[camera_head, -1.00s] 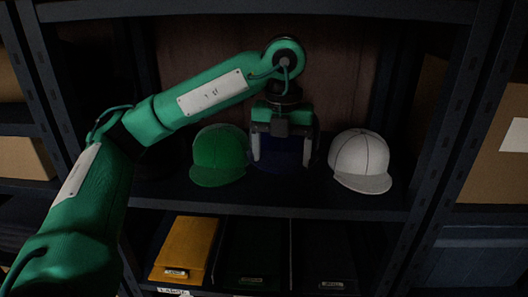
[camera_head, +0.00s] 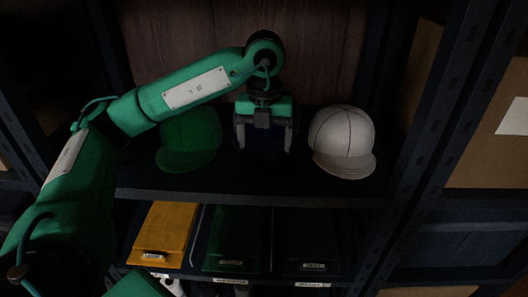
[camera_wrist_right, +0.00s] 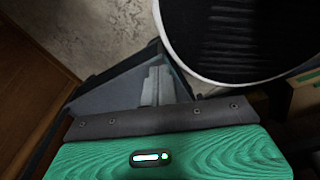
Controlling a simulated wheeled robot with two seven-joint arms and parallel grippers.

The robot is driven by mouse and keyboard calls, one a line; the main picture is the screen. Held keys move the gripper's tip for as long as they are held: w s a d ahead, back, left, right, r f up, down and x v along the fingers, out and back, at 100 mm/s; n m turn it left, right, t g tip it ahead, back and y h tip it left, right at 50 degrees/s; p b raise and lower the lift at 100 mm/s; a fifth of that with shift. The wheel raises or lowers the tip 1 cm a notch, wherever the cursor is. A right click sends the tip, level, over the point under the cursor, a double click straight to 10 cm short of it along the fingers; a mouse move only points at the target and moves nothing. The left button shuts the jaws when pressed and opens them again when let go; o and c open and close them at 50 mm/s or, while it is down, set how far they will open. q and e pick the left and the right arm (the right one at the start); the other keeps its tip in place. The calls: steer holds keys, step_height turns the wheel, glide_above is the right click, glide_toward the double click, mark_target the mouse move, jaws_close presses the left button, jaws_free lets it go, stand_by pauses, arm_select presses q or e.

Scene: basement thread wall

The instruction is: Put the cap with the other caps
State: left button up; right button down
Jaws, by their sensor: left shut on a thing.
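A dark blue cap (camera_head: 264,138) is on the middle shelf, between a green cap (camera_head: 188,142) on its left and a white cap (camera_head: 343,141) on its right. My left gripper (camera_head: 265,146) points down with one finger on each side of the dark blue cap and is shut on it. The dim light hides the cap's lower edge, so I cannot tell if it touches the shelf. My left forearm passes in front of part of the green cap. My right gripper (camera_wrist_right: 157,88) shows in the right wrist view; its opening is unclear.
The dark shelf (camera_head: 230,185) has an upright post (camera_head: 425,160) at its right. Below it stand a yellow bin (camera_head: 167,230), a dark green bin (camera_head: 236,237) and a black bin (camera_head: 312,240). A cardboard box (camera_head: 495,140) sits further right.

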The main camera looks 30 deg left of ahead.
arm_select(q)
steer(key=f, duration=0.1)
steer(key=f+p, duration=0.1)
steer(key=f, duration=0.1)
steer(key=shift+s+f+p, duration=0.2)
steer(key=shift+s+p, duration=0.05)
steer(key=shift+p, duration=0.15)
steer(key=shift+w+f, duration=0.1)
steer(key=shift+f, duration=0.2)
steer(key=o, duration=1)
steer(key=shift+c, duration=0.2)
steer(key=shift+r, duration=0.15)
steer(key=shift+r+b, duration=0.3)
steer(key=shift+b, duration=0.2)
step_height(320, 180, up, 9)
steer(key=shift+r+b, duration=0.1)
steer(key=shift+b, duration=0.95)
steer(key=shift+r, duration=1)
